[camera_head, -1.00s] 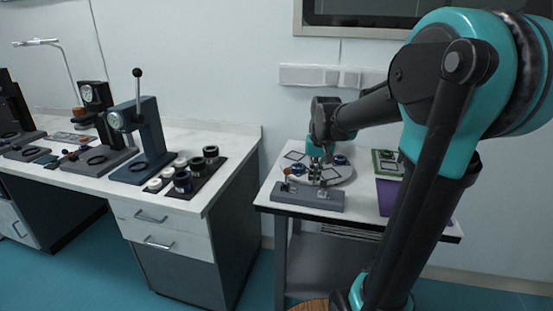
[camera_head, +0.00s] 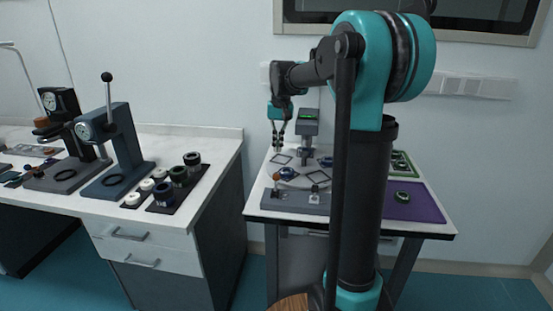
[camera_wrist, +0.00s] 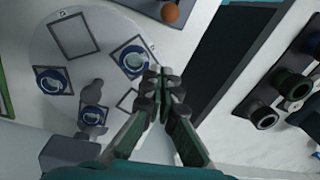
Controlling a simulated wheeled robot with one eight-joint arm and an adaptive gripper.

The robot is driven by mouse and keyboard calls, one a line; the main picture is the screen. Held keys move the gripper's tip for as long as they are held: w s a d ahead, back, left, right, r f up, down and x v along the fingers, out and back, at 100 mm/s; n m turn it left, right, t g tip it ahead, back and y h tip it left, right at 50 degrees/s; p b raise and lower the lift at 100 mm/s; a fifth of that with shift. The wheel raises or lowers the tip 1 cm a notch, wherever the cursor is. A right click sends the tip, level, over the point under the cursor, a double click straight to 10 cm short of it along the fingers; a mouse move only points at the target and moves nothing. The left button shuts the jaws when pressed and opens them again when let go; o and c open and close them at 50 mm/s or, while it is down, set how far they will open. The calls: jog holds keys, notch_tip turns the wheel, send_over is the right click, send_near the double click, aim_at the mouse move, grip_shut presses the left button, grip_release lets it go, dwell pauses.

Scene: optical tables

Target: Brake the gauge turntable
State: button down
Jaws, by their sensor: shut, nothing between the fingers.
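The gauge turntable (camera_head: 303,170) is a round grey disc on the white table, with square outlines and blue ring parts on it. In the wrist view the disc (camera_wrist: 100,65) lies left of my fingertips. A dark gauge head with a green display (camera_head: 307,116) stands behind it. An orange ball knob (camera_head: 276,177) stands on the grey base in front of the disc; it also shows at the top of the wrist view (camera_wrist: 170,13). My gripper (camera_head: 277,147) is shut and empty, raised above the table's left side near the disc's edge. Which part is the brake is unclear.
A purple mat (camera_head: 424,207) with a green ring (camera_head: 402,196) lies at the right. A green-edged tray (camera_head: 408,167) is behind it. The left bench (camera_head: 218,143) holds gauge stands and a dark tray of rings (camera_head: 163,207), across a gap.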

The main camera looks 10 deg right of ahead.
aim_at(276, 182)
jog(key=f, duration=0.9)
jog(key=shift+w+a, duration=0.1)
jog(key=shift+a, duration=0.15)
jog(key=shift+s+f, duration=0.1)
jog(key=shift+s, duration=0.2)
jog(key=shift+s+a+r, duration=0.1)
jog(key=shift+s+r, duration=0.2)
jog(key=shift+s, duration=0.5)
jog(key=shift+s+a+r, duration=0.1)
jog(key=shift+s+r, duration=0.2)
jog(key=shift+s, duration=0.5)
jog(key=shift+s+a+r+t, duration=0.1)
jog(key=shift+s+r+t, duration=0.1)
jog(key=shift+t, duration=0.2)
